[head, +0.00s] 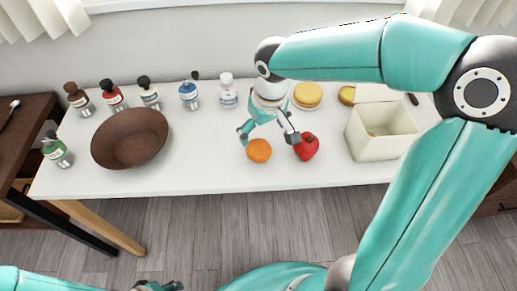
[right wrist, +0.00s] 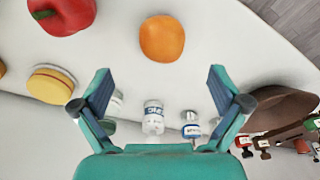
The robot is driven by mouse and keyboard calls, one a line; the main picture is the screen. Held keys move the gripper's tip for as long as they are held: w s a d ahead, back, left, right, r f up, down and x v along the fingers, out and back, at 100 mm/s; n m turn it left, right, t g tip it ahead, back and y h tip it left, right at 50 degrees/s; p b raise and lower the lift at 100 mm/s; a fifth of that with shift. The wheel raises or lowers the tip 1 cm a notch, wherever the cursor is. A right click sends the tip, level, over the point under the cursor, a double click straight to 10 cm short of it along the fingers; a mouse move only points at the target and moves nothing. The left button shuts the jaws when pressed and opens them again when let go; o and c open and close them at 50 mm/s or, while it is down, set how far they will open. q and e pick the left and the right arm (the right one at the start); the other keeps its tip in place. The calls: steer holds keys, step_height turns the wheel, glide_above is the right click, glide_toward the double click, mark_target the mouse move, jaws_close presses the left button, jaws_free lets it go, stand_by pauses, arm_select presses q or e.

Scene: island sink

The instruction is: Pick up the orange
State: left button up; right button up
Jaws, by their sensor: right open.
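The orange (head: 259,150) sits on the white table (head: 215,172) near its front edge, just left of a red apple-like fruit (head: 307,147). My right gripper (head: 268,138) is open and empty, its fingers spread above and just behind the orange. In the right wrist view the orange (right wrist: 162,38) lies beyond the open fingertips (right wrist: 160,78), roughly centred between them and not touched. The red fruit (right wrist: 62,14) is at the upper left there. My left gripper (head: 158,286) only partly shows at the bottom edge of the head view, away from the table.
A brown bowl (head: 131,138) stands on the left of the table, with several bottles (head: 189,95) along the back. A cream bin (head: 382,132) stands at the right, and a yellow round item (head: 308,95) lies behind the red fruit. The table between bowl and orange is clear.

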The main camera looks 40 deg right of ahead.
mark_target(259, 145)
steer(key=f, duration=0.4)
steer(key=shift+w+f, duration=0.2)
steer(key=shift+w, duration=0.1)
steer(key=shift+w+a+f, duration=0.1)
steer(key=shift+w+f, duration=0.05)
steer(key=shift+f, duration=0.7)
steer(key=shift+w+d+f, duration=0.1)
steer(key=shift+w+f, duration=0.1)
steer(key=shift+f, duration=0.65)
steer(key=shift+w+a+f, duration=0.1)
steer(key=shift+w+f, duration=0.05)
steer(key=shift+f, duration=0.7)
steer(key=shift+c, duration=0.3)
steer(key=c, duration=1.3)
steer(key=shift+r, duration=0.2)
step_height(259, 145, up, 20)
steer(key=p, duration=0.1)
steer(key=shift+f, duration=0.15)
